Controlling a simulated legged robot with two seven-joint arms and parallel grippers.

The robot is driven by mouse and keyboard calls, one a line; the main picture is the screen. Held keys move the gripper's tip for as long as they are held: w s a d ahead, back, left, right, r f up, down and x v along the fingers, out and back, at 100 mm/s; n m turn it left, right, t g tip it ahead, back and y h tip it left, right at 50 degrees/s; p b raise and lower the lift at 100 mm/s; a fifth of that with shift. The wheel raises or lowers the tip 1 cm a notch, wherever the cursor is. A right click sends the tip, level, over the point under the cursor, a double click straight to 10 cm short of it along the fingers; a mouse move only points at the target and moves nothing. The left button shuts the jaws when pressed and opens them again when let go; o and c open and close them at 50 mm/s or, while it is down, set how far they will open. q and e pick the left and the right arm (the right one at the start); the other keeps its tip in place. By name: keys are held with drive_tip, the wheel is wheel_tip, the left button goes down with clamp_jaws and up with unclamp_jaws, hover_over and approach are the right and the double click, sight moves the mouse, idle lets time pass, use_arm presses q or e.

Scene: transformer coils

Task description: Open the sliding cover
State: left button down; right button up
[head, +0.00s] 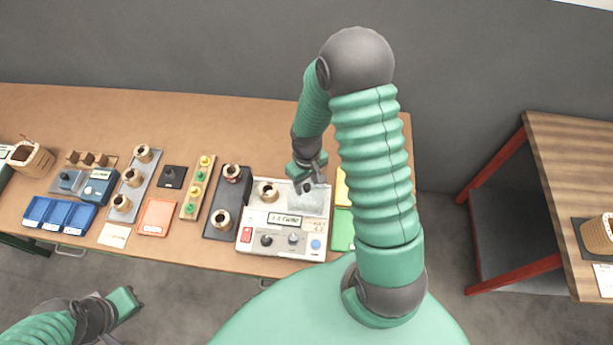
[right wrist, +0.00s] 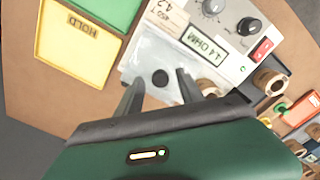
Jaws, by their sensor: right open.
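The sliding cover (head: 312,203) is a pale, see-through plate on the right of the white tester's (head: 287,247) top; it also shows in the right wrist view (right wrist: 150,52). A round black knob (right wrist: 160,77) stands on it. My right gripper (head: 307,186) is over the cover. In the right wrist view its two fingers (right wrist: 157,80) are apart, one on each side of the knob, with nothing held. I cannot tell whether they touch the cover. A copper coil (head: 268,190) sits on the tester left of the cover. My left gripper (head: 125,302) is low at the left, away from the table; its jaws are unclear.
Yellow (right wrist: 78,47) and green trays lie beside the tester. A dark stand (head: 223,200) with coils is on its left. Further left are an orange tray (head: 158,216), blue bins (head: 60,213) and several coils. A second table (head: 575,170) stands at the right.

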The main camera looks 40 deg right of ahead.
wheel_tip(320, 180, up, 17)
drive_tip(key=shift+f, duration=0.2)
drive_tip(key=s+a+f+t+b, duration=0.2)
drive_tip(key=a+f, duration=0.4)
drive_tip(key=a, duration=0.6)
drive_tip(key=shift+s+n+t+b, duration=0.3)
drive_tip(key=shift+s+b, duration=0.2)
drive_tip(key=shift+s, duration=0.6)
drive_tip(key=shift+r, duration=0.1)
drive_tip(key=shift+a, duration=0.25)
